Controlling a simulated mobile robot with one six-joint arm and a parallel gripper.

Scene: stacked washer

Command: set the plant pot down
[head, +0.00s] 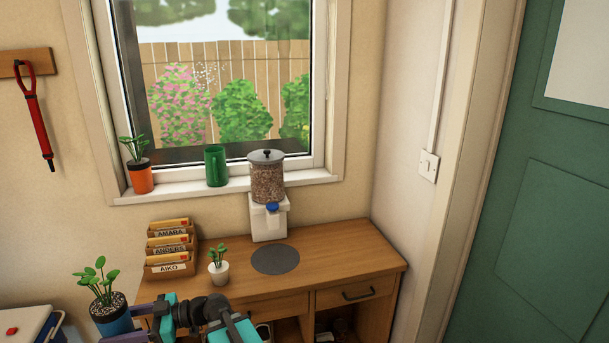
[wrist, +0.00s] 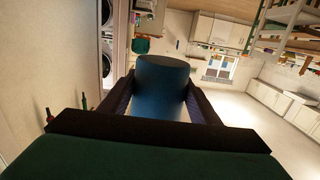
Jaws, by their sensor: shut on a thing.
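The blue plant pot (head: 113,322), with dark and pale speckled soil and a green leafy plant, is at the lower left of the head view. My gripper (wrist: 160,92) is shut on it, one finger on each side, as the wrist view shows the blue pot (wrist: 160,78) between them. In the head view the pot is left of the desk's front left corner, upright. Its base is cut off by the frame's lower edge. I cannot tell whether anything is under it.
The wooden desk (head: 330,262) bears a letter rack (head: 171,268), a small white pot (head: 219,274), a round grey mat (head: 275,259) and a dispenser (head: 267,190). The desk's right end is bare.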

